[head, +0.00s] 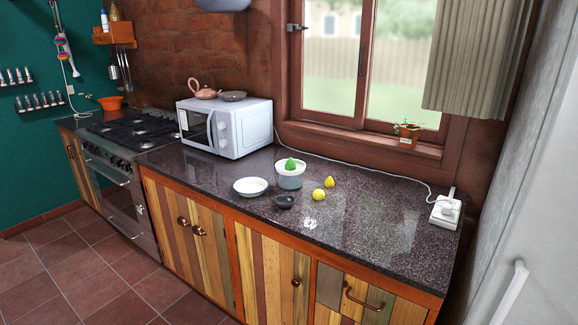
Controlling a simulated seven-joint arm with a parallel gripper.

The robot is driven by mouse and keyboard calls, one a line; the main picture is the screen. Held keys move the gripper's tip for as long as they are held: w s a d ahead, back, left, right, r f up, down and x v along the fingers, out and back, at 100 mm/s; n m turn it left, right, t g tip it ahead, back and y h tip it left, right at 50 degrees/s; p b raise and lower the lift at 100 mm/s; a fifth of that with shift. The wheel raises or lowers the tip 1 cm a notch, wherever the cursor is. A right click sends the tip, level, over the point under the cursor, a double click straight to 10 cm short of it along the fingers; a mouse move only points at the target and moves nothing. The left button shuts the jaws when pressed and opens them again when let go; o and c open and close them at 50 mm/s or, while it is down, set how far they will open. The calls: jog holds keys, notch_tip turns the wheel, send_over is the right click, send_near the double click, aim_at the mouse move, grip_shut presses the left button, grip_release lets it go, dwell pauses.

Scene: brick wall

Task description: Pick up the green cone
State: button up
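A small green cone-shaped thing (290,164) shows at the top of a white-grey pot (290,178) on the dark stone counter (385,222). Its rounded tip points up and its lower part is hidden by the pot's rim, so I cannot tell whether it rests inside or on top. My gripper is not in view.
Around the pot are a white bowl (251,186), a small dark bowl (284,201), a yellow lemon-like ball (318,194) and a yellow cone-like piece (329,182). A white microwave (226,128) stands behind left. A white cable runs behind. The counter's right half is mostly clear.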

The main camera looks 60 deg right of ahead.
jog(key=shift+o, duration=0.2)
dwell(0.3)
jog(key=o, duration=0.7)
